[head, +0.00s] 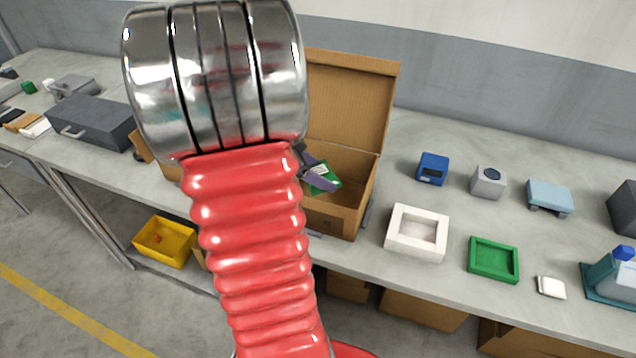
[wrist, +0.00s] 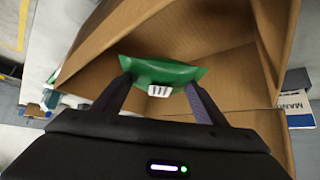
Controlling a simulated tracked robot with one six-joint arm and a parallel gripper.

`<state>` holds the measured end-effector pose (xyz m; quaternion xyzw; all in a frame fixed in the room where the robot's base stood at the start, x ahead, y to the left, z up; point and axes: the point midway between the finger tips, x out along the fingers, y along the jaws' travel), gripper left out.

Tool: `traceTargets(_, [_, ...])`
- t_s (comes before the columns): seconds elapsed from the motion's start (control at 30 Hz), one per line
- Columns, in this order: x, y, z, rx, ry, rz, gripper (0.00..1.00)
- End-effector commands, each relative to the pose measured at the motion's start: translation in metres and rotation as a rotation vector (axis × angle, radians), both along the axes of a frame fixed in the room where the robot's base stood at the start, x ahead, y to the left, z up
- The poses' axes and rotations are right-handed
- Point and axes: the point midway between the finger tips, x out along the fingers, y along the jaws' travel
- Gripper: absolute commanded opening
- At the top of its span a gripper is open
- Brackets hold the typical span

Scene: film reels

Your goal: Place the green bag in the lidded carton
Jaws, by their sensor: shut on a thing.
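The green bag (wrist: 165,72) is held between the two fingers of my gripper (wrist: 160,92) in the wrist view. It has a white label with dark marks. In the head view the green bag (head: 325,179) shows with my gripper (head: 318,176) at the carton's opening. The lidded carton (head: 334,216) is brown cardboard and stands on the bench with its lid (head: 352,95) raised at the back. In the wrist view the carton's walls (wrist: 245,30) surround the bag. I cannot tell whether the bag touches the carton floor. My arm hides the carton's left part in the head view.
Right of the carton on the bench (head: 455,208) are a white tray (head: 417,247), a green tray (head: 493,276), a blue device (head: 432,168) and a grey device (head: 488,182). A dark grey case (head: 92,122) lies left. A yellow bin (head: 164,243) sits below.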

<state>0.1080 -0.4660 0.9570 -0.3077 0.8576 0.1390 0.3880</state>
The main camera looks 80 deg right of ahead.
Motion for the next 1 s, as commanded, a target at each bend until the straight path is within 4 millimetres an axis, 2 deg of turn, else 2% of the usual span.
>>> traceTargets(0.17, [0.000,0.000,-0.001,0.001,0.000,0.001,0.39])
traceTargets(0.5, [0.001,0.000,-0.036,0.002,0.000,0.003,0.39])
traceTargets(1.0, [0.001,0.000,-0.042,0.000,0.000,0.004,0.39])
